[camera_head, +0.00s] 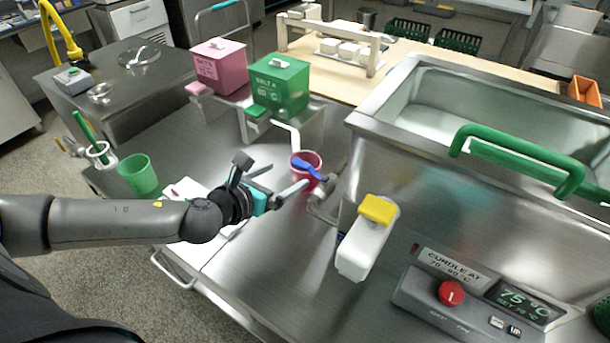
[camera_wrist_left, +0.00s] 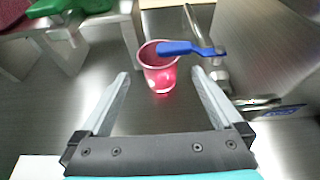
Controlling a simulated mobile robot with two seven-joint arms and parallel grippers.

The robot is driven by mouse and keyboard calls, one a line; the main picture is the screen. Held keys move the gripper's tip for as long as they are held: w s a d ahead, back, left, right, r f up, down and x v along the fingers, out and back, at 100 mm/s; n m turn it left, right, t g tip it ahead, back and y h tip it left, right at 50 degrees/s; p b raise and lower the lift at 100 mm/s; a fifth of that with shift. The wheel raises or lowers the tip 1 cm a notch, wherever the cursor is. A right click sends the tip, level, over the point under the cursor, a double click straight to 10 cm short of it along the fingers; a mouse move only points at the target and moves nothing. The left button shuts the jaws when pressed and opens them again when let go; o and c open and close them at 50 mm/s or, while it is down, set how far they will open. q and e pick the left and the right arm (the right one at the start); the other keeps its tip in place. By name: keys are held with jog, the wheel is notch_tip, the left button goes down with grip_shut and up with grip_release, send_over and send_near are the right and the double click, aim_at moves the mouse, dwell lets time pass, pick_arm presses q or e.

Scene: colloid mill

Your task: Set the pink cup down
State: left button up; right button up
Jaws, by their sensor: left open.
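The pink cup (camera_head: 307,168) stands upright on the steel counter, beside the mill's outlet pipe and partly behind a blue lever handle (camera_head: 308,168). In the left wrist view the pink cup (camera_wrist_left: 159,72) is ahead of the fingertips, between their lines, with the blue lever (camera_wrist_left: 190,48) crossing over its rim. My left gripper (camera_head: 291,193) is open and empty, just short of the cup on its near left side. Its two fingers also show in the left wrist view (camera_wrist_left: 161,76). My right gripper is not in view.
A green cup (camera_head: 139,175) stands at the left. Pink (camera_head: 220,68) and green (camera_head: 280,85) boxes stand behind. A white device with a yellow top (camera_head: 366,240), a control box with a red knob (camera_head: 452,292) and a steel basin (camera_head: 480,110) are at the right.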

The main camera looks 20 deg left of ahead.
aim_at(312, 158)
pick_arm(q)
jog(key=shift+x, duration=1.55)
jog(key=b+x, duration=0.1)
jog(key=x, duration=0.3)
jog(key=shift+w+a+r, duration=0.1)
jog(key=shift+w, duration=0.2)
jog(key=shift+w+b, duration=0.35)
jog(key=c, duration=1.3)
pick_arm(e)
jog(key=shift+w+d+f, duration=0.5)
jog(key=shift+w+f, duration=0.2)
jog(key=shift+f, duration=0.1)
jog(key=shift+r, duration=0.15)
